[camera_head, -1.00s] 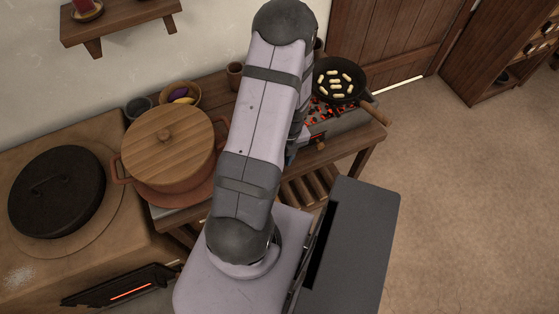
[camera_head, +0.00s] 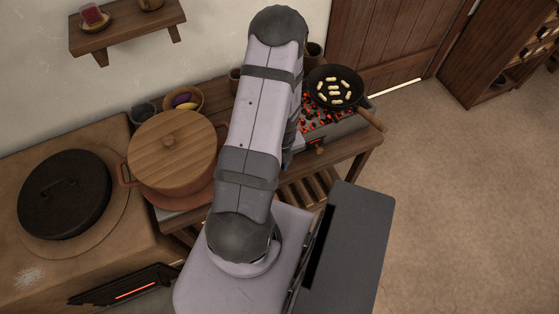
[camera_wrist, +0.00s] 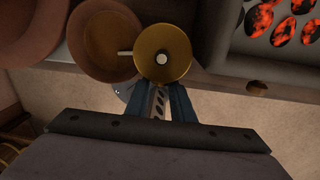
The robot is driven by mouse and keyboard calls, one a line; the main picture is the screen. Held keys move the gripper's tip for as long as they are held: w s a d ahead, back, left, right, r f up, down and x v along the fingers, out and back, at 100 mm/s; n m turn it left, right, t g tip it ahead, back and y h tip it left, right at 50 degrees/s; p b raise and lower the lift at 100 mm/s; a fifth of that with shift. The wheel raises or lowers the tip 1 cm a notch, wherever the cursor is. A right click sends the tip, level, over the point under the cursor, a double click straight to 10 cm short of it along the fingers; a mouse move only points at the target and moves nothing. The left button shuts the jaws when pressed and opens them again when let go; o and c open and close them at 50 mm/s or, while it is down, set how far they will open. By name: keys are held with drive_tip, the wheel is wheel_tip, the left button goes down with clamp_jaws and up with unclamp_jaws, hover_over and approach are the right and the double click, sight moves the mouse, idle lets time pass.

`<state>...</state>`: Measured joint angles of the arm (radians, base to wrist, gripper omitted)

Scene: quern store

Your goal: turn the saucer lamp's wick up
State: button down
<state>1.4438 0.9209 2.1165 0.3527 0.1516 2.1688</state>
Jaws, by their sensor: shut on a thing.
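In the head view my arm hides the gripper and the brass thing.
A brown bowl (camera_wrist: 98,50) is close left of the brass thing. Glowing coals (camera_wrist: 300,20) lie at the upper right. A lidded pot (camera_head: 172,145) stands left of my arm, a frying pan (camera_head: 320,75) right of it. The floor (camera_head: 460,190) at right is clear.

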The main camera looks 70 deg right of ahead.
drive_tip(key=shift+p, duration=0.35)
drive_tip(key=c, duration=1.5)
unclamp_jaws()
drive_tip(key=shift+c, duration=0.2)
drive_tip(key=shift+r+p, duration=1.3)
drive_tip(key=shift+r, duration=2.35)
drive_tip(key=shift+s, duration=0.1)
